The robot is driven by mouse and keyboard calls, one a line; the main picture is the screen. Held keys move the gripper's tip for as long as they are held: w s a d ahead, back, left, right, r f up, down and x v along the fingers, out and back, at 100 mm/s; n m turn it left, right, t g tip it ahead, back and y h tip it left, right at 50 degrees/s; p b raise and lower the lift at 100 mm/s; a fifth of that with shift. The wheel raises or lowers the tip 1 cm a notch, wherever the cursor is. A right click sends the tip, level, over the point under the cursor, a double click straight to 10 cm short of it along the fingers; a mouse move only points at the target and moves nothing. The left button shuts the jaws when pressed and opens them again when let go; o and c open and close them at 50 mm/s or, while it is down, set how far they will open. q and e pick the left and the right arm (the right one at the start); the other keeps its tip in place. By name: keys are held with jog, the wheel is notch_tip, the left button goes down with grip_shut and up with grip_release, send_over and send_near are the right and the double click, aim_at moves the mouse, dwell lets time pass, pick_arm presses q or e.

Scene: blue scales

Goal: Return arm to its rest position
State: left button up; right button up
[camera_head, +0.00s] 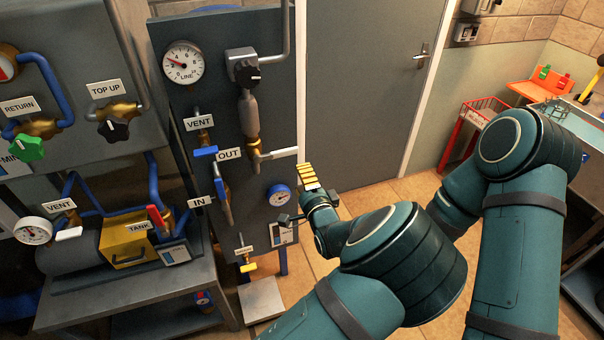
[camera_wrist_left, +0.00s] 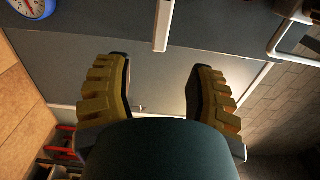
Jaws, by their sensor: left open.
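My left gripper (camera_head: 308,178) is in front of the right edge of the dark valve panel (camera_head: 262,130), below and to the right of the OUT valve. In the left wrist view its two yellow ribbed fingers (camera_wrist_left: 161,68) are spread apart with nothing between them. It appears clear of the panel and the valves. My left arm (camera_head: 405,265) reaches up from the bottom middle. My right arm (camera_head: 515,200) is bent at the right, and its gripper is not visible.
A grey door (camera_head: 375,90) stands behind my left gripper. Valves, pipes and a line gauge (camera_head: 182,63) cover the panel. A tank bench (camera_head: 130,290) is at lower left. A red wire basket (camera_head: 475,120) and a workbench are at right. Tiled floor (camera_head: 330,235) shows between.

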pick_arm(q)
jog(key=s+a+f+n+g+h+b, duration=0.1)
jog(key=s+a+f+n+g+b, duration=0.2)
jog(key=a+f, duration=0.5)
jog(key=s+a+f+n+g+h, duration=0.1)
jog(key=s+a+f+n+g, duration=0.3)
jog(key=f, duration=0.8)
jog(key=s+f+n+g+h+b, duration=0.2)
jog(key=s+f+n+g+h, duration=0.1)
jog(key=s, duration=0.6)
jog(key=s+f+n+g+h+b, duration=0.2)
jog(key=s+f+n+g+h, duration=0.2)
jog(key=s, duration=0.6)
jog(key=shift+a+n+g+h+b, duration=0.25)
jog(key=shift+n+g, duration=0.35)
jog(key=shift+n, duration=0.6)
